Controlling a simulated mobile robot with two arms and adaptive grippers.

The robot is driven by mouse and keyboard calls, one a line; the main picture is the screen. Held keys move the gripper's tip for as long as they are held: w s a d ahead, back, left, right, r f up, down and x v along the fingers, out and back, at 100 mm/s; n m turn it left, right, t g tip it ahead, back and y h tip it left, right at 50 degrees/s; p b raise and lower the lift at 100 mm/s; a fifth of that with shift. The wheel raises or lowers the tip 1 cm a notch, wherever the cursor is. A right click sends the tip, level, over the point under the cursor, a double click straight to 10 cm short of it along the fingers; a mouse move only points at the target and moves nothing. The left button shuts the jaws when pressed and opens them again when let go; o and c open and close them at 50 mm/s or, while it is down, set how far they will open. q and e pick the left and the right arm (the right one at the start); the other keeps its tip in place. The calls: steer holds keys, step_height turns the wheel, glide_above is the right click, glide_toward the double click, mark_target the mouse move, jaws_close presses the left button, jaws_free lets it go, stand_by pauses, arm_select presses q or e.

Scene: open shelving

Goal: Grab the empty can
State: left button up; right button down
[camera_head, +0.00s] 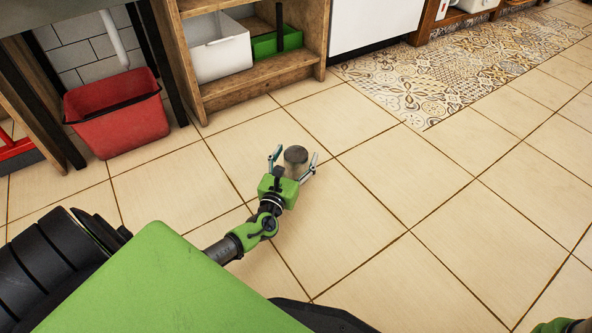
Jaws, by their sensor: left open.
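The can (295,154) is a small grey metal cylinder on or just above the tiled floor, in the middle of the head view. My left gripper (292,162) is open, with one finger on each side of the can. I cannot tell whether either finger touches it. The can's lower part is partly hidden by the gripper. Only a small green part of what may be my right arm (565,325) shows at the bottom right corner; its gripper does not show.
A red bin (117,118) stands at the left under a counter. A wooden shelf (262,75) holds a white container (218,52) and a green crate (275,43). A patterned mat (425,85) lies at the back right. The tiled floor around the can is clear.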

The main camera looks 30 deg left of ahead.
arm_select(q)
steer(key=shift+w, duration=0.15)
steer(key=c, duration=1.2)
steer(key=shift+c, duration=0.2)
